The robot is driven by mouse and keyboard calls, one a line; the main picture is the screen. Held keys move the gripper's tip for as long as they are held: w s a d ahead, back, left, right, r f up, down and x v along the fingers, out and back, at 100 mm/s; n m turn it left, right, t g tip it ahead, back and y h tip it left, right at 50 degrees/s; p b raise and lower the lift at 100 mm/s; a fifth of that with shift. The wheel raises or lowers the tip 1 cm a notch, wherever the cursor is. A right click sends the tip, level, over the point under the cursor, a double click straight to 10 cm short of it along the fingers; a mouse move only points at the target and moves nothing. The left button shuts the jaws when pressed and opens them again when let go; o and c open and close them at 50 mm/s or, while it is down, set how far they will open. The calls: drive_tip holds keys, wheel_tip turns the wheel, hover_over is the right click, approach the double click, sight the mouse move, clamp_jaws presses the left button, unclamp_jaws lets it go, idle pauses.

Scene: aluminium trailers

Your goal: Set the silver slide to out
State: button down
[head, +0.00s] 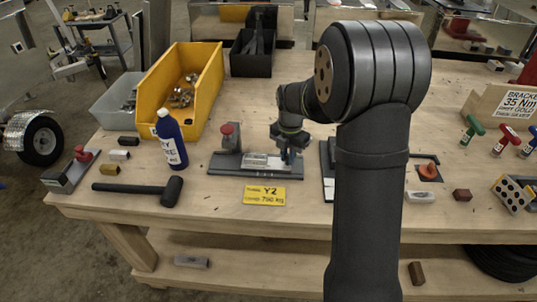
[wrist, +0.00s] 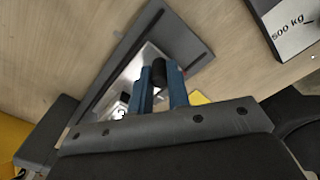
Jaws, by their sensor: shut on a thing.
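The silver slide (head: 256,160) lies on a long dark grey base (head: 222,170) in the middle of the bench. A grey block with a red knob (head: 227,129) stands at the base's left end. My gripper (head: 289,158) is low over the right part of the base. In the wrist view its blue fingers (wrist: 162,88) are shut on a black knob (wrist: 160,71) above the silver plate (wrist: 128,73). The arm and fingers hide part of the slide, so its exact position along the base is hard to tell.
A yellow label plate (head: 264,195) lies just in front of the base. A blue bottle (head: 170,140) and a black mallet (head: 140,191) are to the left, with a yellow bin (head: 165,95) behind. Another dark fixture (head: 327,170) stands close on the right, partly behind my arm.

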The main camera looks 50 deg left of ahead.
drive_tip(key=w+d, duration=0.2)
drive_tip(key=w, duration=0.1)
drive_tip(key=shift+d, duration=0.4)
drive_tip(key=c, duration=1.5)
unclamp_jaws()
drive_tip(key=shift+w+d, duration=0.1)
drive_tip(key=shift+d, duration=0.05)
drive_tip(key=shift+o, duration=0.7)
drive_tip(key=shift+r, duration=0.15)
drive_tip(key=shift+r, duration=0.25)
wheel_tip(320, 180, up, 17)
drive_tip(key=shift+f, duration=0.15)
drive_tip(key=shift+f, duration=0.1)
